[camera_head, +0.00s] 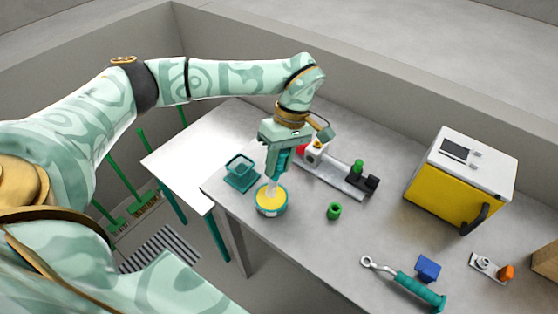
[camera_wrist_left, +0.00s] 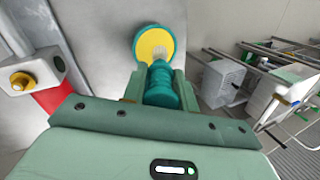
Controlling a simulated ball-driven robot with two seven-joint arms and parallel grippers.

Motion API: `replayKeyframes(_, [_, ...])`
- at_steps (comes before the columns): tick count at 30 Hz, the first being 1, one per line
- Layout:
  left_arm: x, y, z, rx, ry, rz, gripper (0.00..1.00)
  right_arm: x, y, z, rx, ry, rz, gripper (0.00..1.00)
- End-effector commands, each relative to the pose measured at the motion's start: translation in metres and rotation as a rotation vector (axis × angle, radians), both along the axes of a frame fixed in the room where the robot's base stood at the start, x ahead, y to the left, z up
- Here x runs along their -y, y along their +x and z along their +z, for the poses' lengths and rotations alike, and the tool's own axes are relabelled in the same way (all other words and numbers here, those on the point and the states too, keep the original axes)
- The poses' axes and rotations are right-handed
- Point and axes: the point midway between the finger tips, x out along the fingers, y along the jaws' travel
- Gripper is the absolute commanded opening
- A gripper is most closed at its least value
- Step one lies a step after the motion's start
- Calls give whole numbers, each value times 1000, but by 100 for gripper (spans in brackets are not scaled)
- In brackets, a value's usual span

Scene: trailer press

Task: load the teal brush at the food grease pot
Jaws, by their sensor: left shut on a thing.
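My left gripper (camera_head: 277,165) is shut on the teal brush, whose ribbed handle (camera_wrist_left: 161,88) sits between the two fingers in the left wrist view. The brush points down, and its pale bristles (camera_head: 271,187) are over or in the yellow grease of the food grease pot (camera_head: 271,210). The pot is round with a teal rim and also shows in the left wrist view (camera_wrist_left: 138,42). The bristle tips overlap the yellow; I cannot tell how deep they reach. My right gripper is not in view.
Close by on the grey bench stand a teal open holder (camera_head: 241,178), a green cup (camera_head: 334,211) and a metal fixture (camera_head: 340,180). Farther right are a yellow and white box (camera_head: 440,188), a teal-handled tool (camera_head: 420,290) and a blue block (camera_head: 428,267). The bench front is clear.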

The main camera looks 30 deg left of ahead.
Motion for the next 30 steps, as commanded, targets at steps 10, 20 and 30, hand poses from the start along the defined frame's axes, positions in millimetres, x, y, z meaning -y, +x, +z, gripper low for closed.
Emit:
replayKeyframes(10, [0, 0, -1, 0, 0, 0, 1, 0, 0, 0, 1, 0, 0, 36])
replayKeyframes(20, [0, 0, -4, -1, -1, 0, 1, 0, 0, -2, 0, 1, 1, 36])
replayKeyframes(30, [0, 0, -8, 0, 0, 0, 1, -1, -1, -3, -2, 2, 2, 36])
